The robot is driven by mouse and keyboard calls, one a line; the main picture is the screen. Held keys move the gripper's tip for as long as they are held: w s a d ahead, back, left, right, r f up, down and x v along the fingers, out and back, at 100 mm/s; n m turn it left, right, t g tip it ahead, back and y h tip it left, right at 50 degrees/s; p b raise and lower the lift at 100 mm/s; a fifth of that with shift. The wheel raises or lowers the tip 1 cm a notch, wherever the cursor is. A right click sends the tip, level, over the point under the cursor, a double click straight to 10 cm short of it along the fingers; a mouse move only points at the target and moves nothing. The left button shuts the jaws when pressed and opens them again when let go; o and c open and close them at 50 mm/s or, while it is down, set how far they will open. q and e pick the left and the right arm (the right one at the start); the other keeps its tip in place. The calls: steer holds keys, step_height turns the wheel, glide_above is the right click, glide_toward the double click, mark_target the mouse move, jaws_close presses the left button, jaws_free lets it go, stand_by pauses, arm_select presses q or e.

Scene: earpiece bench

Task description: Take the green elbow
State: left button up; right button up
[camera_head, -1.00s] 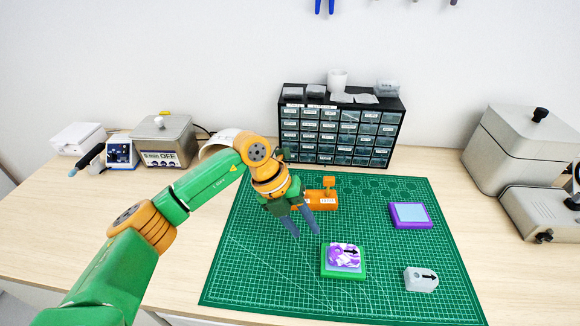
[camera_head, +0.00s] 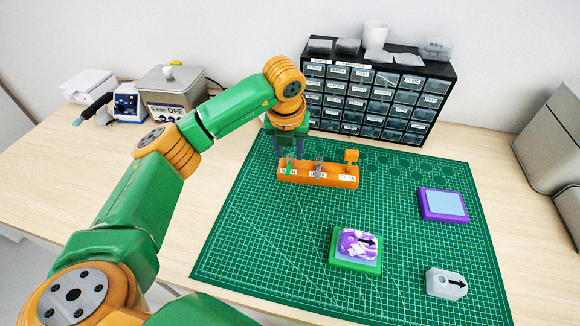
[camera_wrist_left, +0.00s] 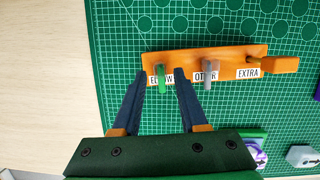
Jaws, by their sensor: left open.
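The green elbow (camera_wrist_left: 161,80) stands in the left slot of an orange holder (camera_wrist_left: 185,62), behind the label ELBOW. In the head view the green elbow (camera_head: 290,166) shows just below my left gripper (camera_head: 289,150). My left gripper also shows in the wrist view (camera_wrist_left: 161,78), open, its two dark fingers on either side of the elbow with small gaps. A grey piece (camera_wrist_left: 208,75) stands in the middle slot labelled OTHER. The holder's right end, labelled EXTRA, has an orange post (camera_head: 351,157). My right gripper is not in view.
A green cutting mat (camera_head: 270,240) covers the bench. On it are a green tray with a purple-white piece (camera_head: 357,243), a purple tray (camera_head: 443,205) and a grey block with an arrow (camera_head: 446,283). A drawer cabinet (camera_head: 375,100) stands behind the holder.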

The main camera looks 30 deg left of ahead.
mark_target(289, 158)
arm_select(q)
steer(key=shift+x, duration=0.9)
steer(key=shift+r, duration=0.1)
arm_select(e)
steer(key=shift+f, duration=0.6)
arm_select(q)
steer(key=shift+s, duration=0.1)
jaws_close()
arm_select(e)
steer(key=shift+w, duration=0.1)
arm_select(q)
steer(key=shift+r, duration=0.15)
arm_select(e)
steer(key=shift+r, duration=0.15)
arm_select(q)
steer(key=shift+w+a+r+p+v, duration=0.1)
steer(key=shift+w+p+v, duration=0.2)
steer(key=shift+p+v, duration=0.85)
steer(key=shift+w+a+r+p+v, duration=0.1)
steer(key=shift+w+p+v, duration=0.2)
steer(key=shift+p+v, duration=0.9)
steer(key=shift+w+a+r+p+v, duration=0.25)
steer(key=shift+p+v, duration=0.45)
steer(key=shift+v, duration=0.85)
steer(key=shift+d+f, duration=0.15)
steer(key=shift+f, duration=0.15)
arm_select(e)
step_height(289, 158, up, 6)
